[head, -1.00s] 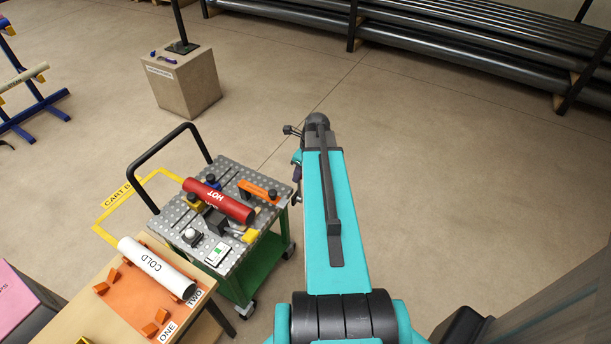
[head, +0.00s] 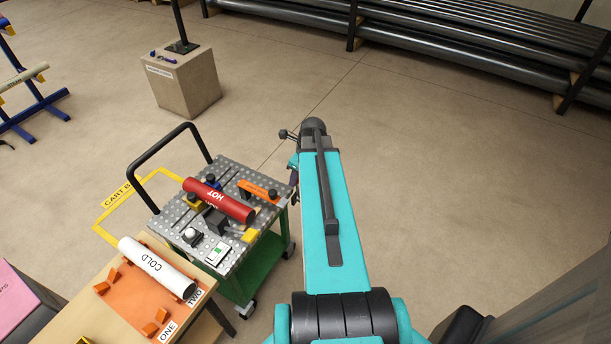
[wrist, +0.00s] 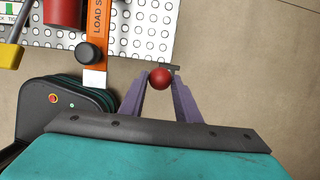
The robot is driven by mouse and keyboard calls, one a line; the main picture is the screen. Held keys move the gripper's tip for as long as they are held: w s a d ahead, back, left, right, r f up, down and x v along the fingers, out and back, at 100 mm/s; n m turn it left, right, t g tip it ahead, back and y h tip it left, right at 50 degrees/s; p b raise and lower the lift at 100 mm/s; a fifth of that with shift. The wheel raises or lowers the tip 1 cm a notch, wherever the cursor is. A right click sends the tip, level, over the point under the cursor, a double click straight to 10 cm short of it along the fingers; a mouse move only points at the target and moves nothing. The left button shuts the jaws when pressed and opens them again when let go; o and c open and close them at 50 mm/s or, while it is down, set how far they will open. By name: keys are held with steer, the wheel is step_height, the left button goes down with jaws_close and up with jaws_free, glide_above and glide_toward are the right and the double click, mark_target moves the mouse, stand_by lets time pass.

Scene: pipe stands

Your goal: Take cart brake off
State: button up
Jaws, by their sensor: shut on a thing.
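The cart (head: 228,258) has a perforated grey top, a green lower body and a black push handle. A red ball knob (wrist: 160,78) sits just off the edge of the cart's top in the wrist view, with a short dark bar beside it. My gripper (wrist: 160,82) has its purple fingers on either side of this knob and is shut on it. In the head view my gripper (head: 294,184) is at the cart's right corner, mostly hidden by my arm, and the knob cannot be made out there.
A red HOT pipe (head: 219,200) lies on the cart near an orange strip (head: 258,190). A wooden table (head: 70,311) with a white COLD pipe (head: 156,268) stands at the lower left. A concrete block (head: 185,84) and pipe racks (head: 470,45) are farther back. Floor is clear right of the cart.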

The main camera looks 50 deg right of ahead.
steer(key=shift+s+a+f, duration=0.15)
steer(key=shift+a+f, duration=0.05)
steer(key=shift+a, duration=0.35)
steer(key=shift+s+a+f, duration=0.15)
steer(key=shift+a+f, duration=0.1)
steer(key=shift+a, duration=0.3)
steer(key=shift+s+a+f, duration=0.15)
steer(key=shift+a+f, duration=0.05)
steer(key=shift+a, duration=0.35)
steer(key=o, duration=0.6)
steer(key=shift+o, duration=0.2)
step_height(320, 180, up, 7)
steer(key=p, duration=0.5)
steer(key=shift+w, duration=0.1)
